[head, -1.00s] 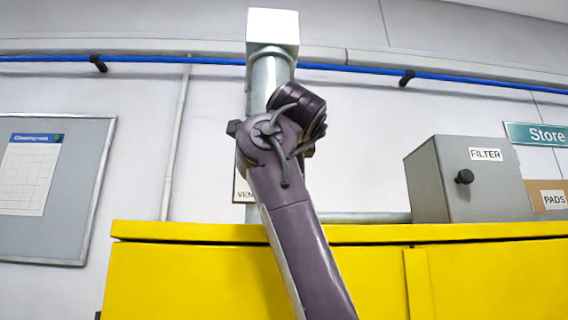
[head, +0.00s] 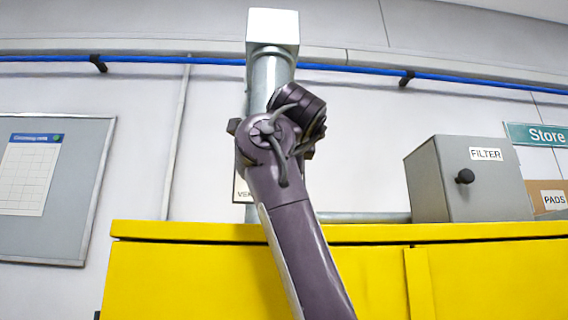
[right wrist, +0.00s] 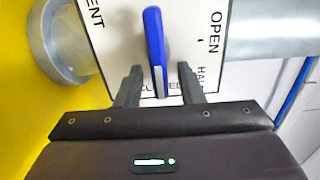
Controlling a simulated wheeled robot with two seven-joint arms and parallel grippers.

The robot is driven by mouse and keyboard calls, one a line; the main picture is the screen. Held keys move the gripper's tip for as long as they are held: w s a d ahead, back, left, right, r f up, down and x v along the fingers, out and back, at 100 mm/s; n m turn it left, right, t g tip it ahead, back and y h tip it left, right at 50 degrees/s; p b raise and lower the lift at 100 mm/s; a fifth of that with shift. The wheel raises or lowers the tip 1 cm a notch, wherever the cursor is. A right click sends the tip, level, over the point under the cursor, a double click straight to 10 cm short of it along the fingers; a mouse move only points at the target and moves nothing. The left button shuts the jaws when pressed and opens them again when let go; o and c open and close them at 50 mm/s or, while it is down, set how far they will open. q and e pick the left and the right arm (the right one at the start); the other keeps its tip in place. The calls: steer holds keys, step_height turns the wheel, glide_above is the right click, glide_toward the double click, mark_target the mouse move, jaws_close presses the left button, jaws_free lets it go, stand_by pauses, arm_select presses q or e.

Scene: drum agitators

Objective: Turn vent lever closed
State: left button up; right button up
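The blue vent lever (right wrist: 155,45) stands out from a white label plate (right wrist: 193,30) in the right wrist view. The plate reads OPEN at right, with partly covered HALF and CLOSED words lower down. The lever's near end overlaps the CLOSED word. My right gripper (right wrist: 159,72) is open, with one dark finger on each side of the lever and gaps showing between. In the head view my right arm hides the lever and the gripper's fingers; only a corner of the label plate (head: 241,190) shows. My left gripper is not in view.
A vertical metal vent pipe (head: 268,78) rises behind my arm. A yellow cabinet (head: 190,280) fills the lower front. A grey FILTER box (head: 485,195) stands at right, with a PADS box (head: 550,197) beyond. A blue line (head: 200,61) runs along the wall.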

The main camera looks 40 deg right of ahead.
steer(key=b+v, duration=0.4)
steer(key=v, duration=0.3)
steer(key=shift+s+a, duration=0.2)
steer(key=shift+s, duration=0.15)
stand_by(0.4)
